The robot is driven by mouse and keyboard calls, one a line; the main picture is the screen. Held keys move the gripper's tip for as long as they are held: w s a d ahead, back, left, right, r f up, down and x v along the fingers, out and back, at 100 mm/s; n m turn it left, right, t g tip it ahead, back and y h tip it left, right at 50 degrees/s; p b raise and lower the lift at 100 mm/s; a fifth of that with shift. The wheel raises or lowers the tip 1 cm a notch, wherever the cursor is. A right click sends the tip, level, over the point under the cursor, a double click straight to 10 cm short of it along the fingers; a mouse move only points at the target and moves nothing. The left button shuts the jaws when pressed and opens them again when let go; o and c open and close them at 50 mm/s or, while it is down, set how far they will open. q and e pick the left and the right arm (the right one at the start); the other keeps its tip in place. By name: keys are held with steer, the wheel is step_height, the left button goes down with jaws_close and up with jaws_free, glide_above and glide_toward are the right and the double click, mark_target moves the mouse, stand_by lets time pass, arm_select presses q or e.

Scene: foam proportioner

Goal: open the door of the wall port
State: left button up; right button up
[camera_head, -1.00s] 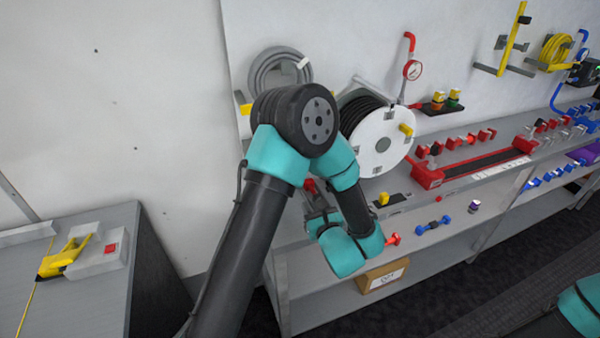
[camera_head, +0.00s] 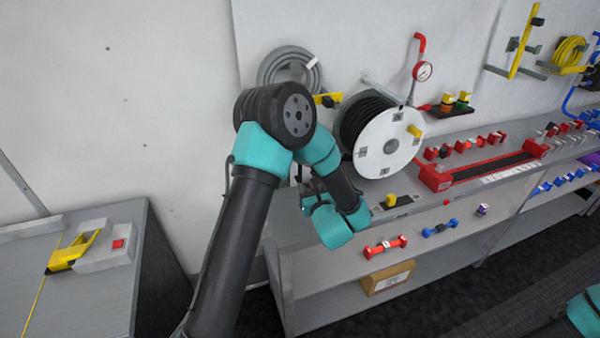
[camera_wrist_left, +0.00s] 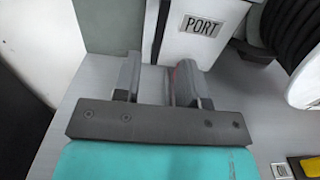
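The wall port shows in the left wrist view as a white box with a PORT label (camera_wrist_left: 200,25), just ahead of the fingers. Its door cannot be told apart clearly. My left gripper (camera_wrist_left: 156,80) has its two grey fingers apart, at the box's lower left edge; a small red patch shows beside the right finger. I cannot tell whether the fingers touch the box. In the head view my left gripper (camera_head: 307,190) is at the left end of the bench, and my arm hides most of the port. My right gripper is out of view.
A white hose reel (camera_head: 388,148) stands close right of my left arm. A grey coiled hose (camera_head: 287,68) hangs on the wall behind. A red tray (camera_head: 436,179) and a yellow switch (camera_head: 391,200) are on the bench. A grey cabinet (camera_head: 95,275) stands at left.

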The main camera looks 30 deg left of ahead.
mark_target(301, 173)
arm_select(q)
steer(key=x, duration=0.8)
steer(key=shift+w+a, duration=0.25)
steer(key=shift+a, duration=0.05)
jaws_close()
